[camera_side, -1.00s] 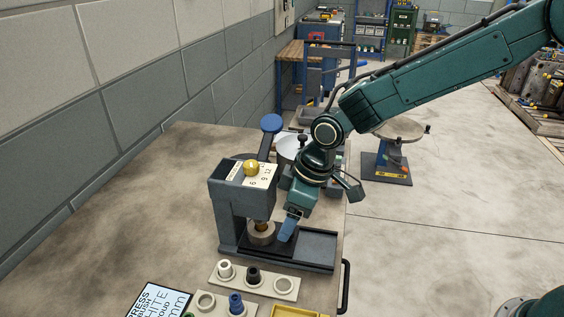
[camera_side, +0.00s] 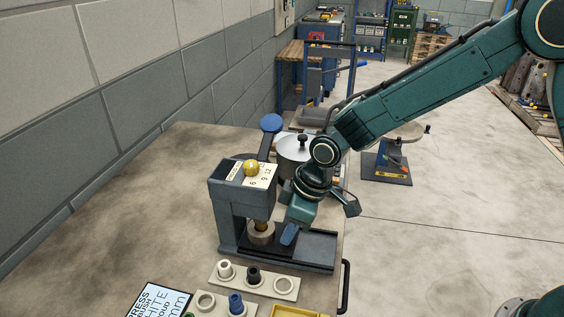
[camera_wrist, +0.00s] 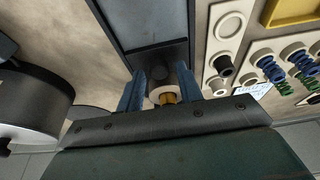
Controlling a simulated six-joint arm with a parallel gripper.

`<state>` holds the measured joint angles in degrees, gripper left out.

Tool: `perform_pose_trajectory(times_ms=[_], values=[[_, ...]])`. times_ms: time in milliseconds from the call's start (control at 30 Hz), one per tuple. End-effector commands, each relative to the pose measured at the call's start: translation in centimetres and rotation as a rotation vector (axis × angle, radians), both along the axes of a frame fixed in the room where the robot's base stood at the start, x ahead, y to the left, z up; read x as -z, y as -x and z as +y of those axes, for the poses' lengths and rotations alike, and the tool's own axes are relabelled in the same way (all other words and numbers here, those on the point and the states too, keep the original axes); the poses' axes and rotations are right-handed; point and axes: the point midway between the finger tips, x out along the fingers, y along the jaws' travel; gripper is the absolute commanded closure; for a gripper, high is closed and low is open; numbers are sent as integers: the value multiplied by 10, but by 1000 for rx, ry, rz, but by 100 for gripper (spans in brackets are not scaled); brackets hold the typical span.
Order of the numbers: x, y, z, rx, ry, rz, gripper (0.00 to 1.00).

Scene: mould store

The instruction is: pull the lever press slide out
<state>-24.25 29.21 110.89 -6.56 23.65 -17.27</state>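The lever press (camera_side: 240,198) stands on the bench in the side view, with a blue-knobbed lever (camera_side: 271,124) at its back. Its dark slide (camera_side: 268,251) lies in a rail under the ram. A grey round cup (camera_side: 260,239) sits on the slide below the brass ram tip. My gripper (camera_side: 289,236) is just right of the cup, low over the slide. In the wrist view the blue fingers (camera_wrist: 161,78) are apart, with the cup (camera_wrist: 155,93) seen in the gap between them. I cannot tell whether they touch the slide.
The rail (camera_side: 308,252) is bare to the right. Ring holders (camera_side: 250,282) and a yellow tray (camera_side: 298,312) are in front. A lidded pot (camera_side: 292,148) stands behind the press. A black handle (camera_side: 345,290) is at the bench's right edge.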

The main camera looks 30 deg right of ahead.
Motion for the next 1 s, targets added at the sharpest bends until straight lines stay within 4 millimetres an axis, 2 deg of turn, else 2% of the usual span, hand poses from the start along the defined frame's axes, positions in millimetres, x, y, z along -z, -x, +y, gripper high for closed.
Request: perform_pose_trajectory(times_ms=[33,133,167,567,1000], values=[[0,0,0,0,0,0,74],[0,0,0,0,0,0,94],[0,0,0,0,0,0,95],[0,2,-2,0,-1,-1,95],[-1,13,-13,0,0,0,95]])
